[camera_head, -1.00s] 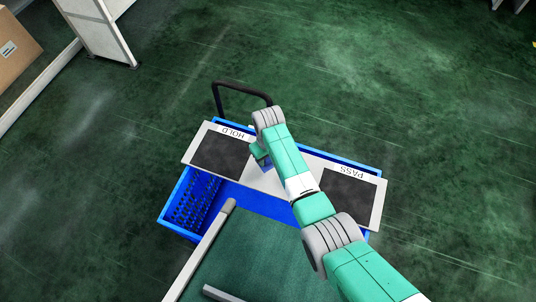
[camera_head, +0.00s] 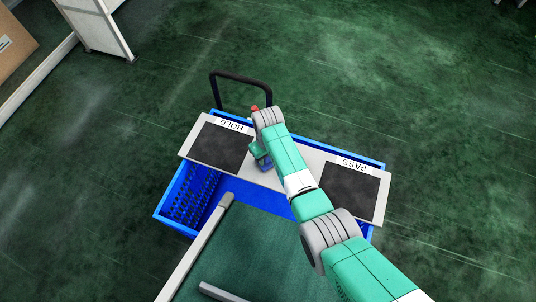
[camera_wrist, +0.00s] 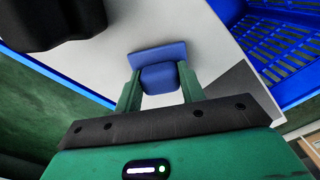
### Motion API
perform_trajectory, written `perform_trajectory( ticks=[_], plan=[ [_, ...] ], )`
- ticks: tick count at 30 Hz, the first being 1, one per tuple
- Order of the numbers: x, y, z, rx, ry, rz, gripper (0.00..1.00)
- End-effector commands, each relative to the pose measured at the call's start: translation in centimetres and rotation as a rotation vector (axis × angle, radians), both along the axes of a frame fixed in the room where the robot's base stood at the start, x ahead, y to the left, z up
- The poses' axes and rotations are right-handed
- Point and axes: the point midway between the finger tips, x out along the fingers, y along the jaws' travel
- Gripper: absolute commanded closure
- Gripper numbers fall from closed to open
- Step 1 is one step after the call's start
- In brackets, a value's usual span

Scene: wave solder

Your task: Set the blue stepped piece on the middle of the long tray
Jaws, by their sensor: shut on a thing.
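The blue stepped piece (camera_wrist: 158,57) is between the two green fingers of my gripper (camera_wrist: 158,78) in the wrist view, with a wide flat step and a narrower block. My gripper is shut on it. In the head view a little of the blue piece (camera_head: 265,164) shows beside my wrist, above the middle of the long tray (camera_head: 266,180). The tray is pale and flat, with a dark pad at each end. I cannot tell whether the piece touches the tray. My arm hides part of the tray's middle.
The dark pads are marked HOLD (camera_head: 221,147) and PASS (camera_head: 350,190). The tray lies across a blue crate (camera_head: 178,222) with perforated walls. A black handle (camera_head: 241,76) rises behind it. A green-topped surface with pale rails (camera_head: 195,250) is in front.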

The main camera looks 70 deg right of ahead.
Motion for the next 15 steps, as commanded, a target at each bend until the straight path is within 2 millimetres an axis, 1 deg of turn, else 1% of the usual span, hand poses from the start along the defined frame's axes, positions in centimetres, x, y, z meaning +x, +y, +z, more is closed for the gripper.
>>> perform_trajectory(
  ticks=[14,15],
  plan=[
    [0.02,0.00,-0.78,0.000,0.000,0.000,0.93],
    [0.02,0.00,-0.72,0.000,0.000,0.000,0.55]
  ],
)
